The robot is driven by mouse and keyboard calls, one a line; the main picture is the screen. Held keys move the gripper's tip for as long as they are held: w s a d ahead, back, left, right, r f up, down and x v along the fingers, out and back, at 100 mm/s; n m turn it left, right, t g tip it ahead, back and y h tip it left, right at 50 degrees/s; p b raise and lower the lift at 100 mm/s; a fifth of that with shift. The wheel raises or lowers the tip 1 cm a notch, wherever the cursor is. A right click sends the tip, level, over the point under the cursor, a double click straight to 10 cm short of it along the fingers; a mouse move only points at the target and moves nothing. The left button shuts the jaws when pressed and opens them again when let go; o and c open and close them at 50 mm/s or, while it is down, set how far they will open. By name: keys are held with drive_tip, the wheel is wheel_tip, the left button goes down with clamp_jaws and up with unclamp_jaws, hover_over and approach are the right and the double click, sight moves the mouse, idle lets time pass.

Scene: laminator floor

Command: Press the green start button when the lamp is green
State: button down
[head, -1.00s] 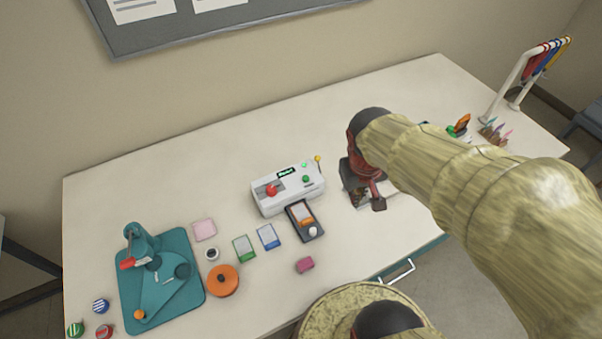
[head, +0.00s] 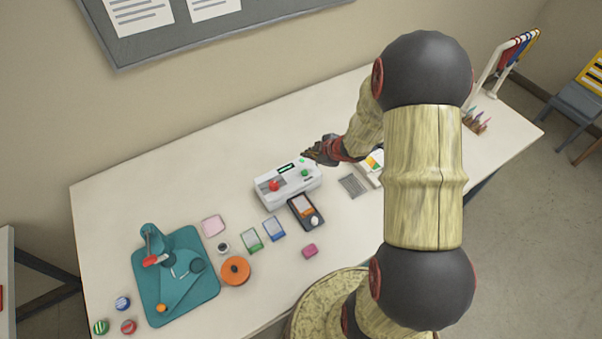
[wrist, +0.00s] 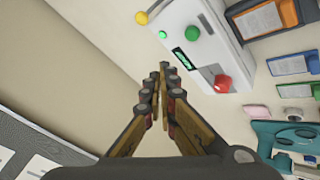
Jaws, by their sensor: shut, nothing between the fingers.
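The laminator (head: 287,190) is a white box on the table with a small display and a red knob (head: 274,185). Its green start button (head: 304,173) is on the top at the right. A small bright green lamp (head: 302,160) sits behind the button and looks lit. In the wrist view the green button (wrist: 192,33) and green lamp (wrist: 163,34) are both clear. My gripper (head: 310,154) is shut and empty beside the laminator's back right corner, apart from the button. In the wrist view its fingertips (wrist: 161,72) point near the display (wrist: 186,58).
A black device with an orange screen (head: 303,208) stands in front of the laminator. Cards, an orange disc (head: 235,271) and a teal board (head: 205,291) lie to the left. A yellow ball (wrist: 141,17) is at the laminator's corner. The wall is behind.

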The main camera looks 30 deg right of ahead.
drive_tip(key=shift+w+a+r+n+t+y, duration=0.25)
drive_tip(key=shift+a+r, duration=0.1)
drive_tip(key=shift+a, duration=0.1)
drive_tip(key=shift+w+a+r+n+t+y, duration=0.15)
drive_tip(key=shift+w+a+r, duration=0.1)
drive_tip(key=shift+a+r, duration=0.15)
drive_tip(key=shift+f, duration=0.2)
drive_tip(key=b, duration=0.7)
hover_over(304, 173)
wheel_tip(304, 173, down, 7)
drive_tip(key=shift+a, duration=0.15)
drive_tip(key=shift+f+b, duration=0.65)
drive_tip(key=shift+f, duration=0.15)
drive_tip(key=shift+f, duration=0.15)
drive_tip(key=shift+f, duration=0.25)
